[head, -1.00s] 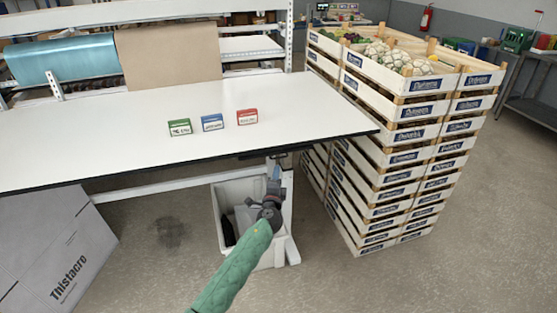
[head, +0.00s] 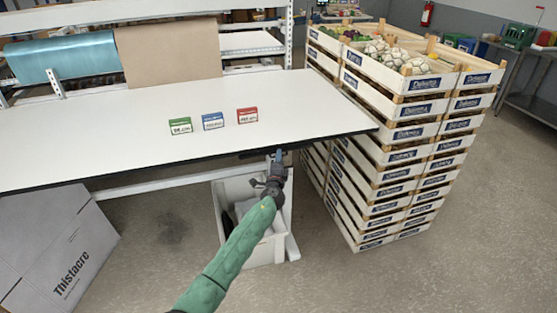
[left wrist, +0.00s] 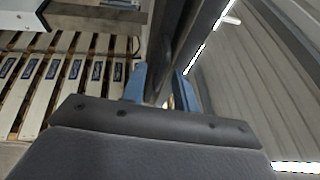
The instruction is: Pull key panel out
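A dark, thin unit sits under the table's front edge near its right end in the head view; I take it as the key panel (head: 256,153), and its face and keys are not visible. My left gripper (head: 278,157) is right at that edge, below the tabletop, with its fingers pointing up toward it. In the left wrist view the two blue fingers of my left gripper (left wrist: 163,88) stand apart, with a dark bar running between or behind them. I cannot tell whether they touch it. My right gripper is out of view.
The white table (head: 100,130) carries green (head: 180,126), blue (head: 213,121) and red (head: 247,116) cards. A white bin (head: 232,190) stands below the gripper. A tall crate stack (head: 400,135) stands close to the right. A grey box (head: 60,250) is at the left.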

